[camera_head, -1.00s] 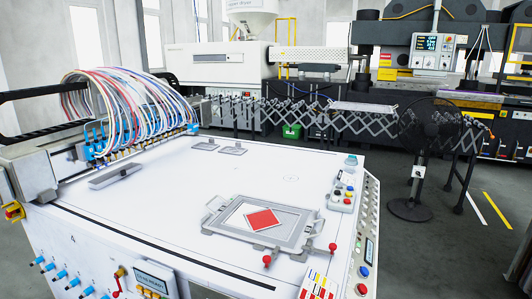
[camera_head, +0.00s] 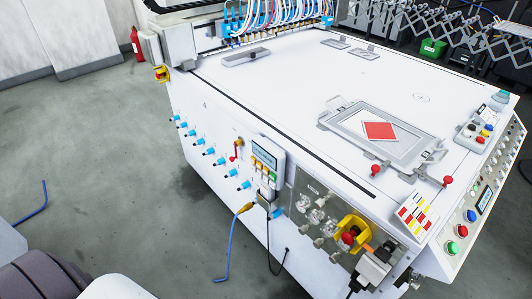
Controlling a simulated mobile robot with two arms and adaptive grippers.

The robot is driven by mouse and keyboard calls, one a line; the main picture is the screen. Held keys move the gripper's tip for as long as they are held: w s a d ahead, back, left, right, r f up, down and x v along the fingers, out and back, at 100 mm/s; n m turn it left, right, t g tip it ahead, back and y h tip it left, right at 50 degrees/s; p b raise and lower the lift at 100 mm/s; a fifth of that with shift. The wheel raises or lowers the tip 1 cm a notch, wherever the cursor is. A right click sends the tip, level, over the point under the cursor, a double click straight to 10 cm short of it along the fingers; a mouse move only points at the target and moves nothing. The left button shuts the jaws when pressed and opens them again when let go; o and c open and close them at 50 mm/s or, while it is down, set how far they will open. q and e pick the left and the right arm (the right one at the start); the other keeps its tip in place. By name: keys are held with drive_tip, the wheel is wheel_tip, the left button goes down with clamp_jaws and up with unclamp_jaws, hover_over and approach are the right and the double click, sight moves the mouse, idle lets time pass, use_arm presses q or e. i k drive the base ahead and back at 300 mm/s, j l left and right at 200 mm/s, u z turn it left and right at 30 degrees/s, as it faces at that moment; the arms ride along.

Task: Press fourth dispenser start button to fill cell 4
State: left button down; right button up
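A dispensing machine's white table (camera_head: 290,90) fills the middle and right, with a nozzle gantry (camera_head: 265,30) and coloured hoses at its back. A small control box (camera_head: 268,160) on the front side has a display and yellow and green buttons. I cannot tell which is the fourth dispenser's start button or which place is cell 4. Neither of my grippers shows.
A framed plate with a red diamond (camera_head: 380,130) lies on the table. Blue fittings (camera_head: 208,152) line the front side; a blue hose (camera_head: 229,245) hangs to the floor. A yellow-and-red emergency stop (camera_head: 350,236) juts out below. The grey floor (camera_head: 100,150) at left is mostly clear.

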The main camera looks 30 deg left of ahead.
sight(453, 247)
drive_tip(key=i+j+u, duration=0.1)
drive_tip(key=j, duration=0.75)
drive_tip(key=i+j+u, duration=0.15)
drive_tip(key=j, duration=0.25)
drive_tip(key=z, duration=1.4)
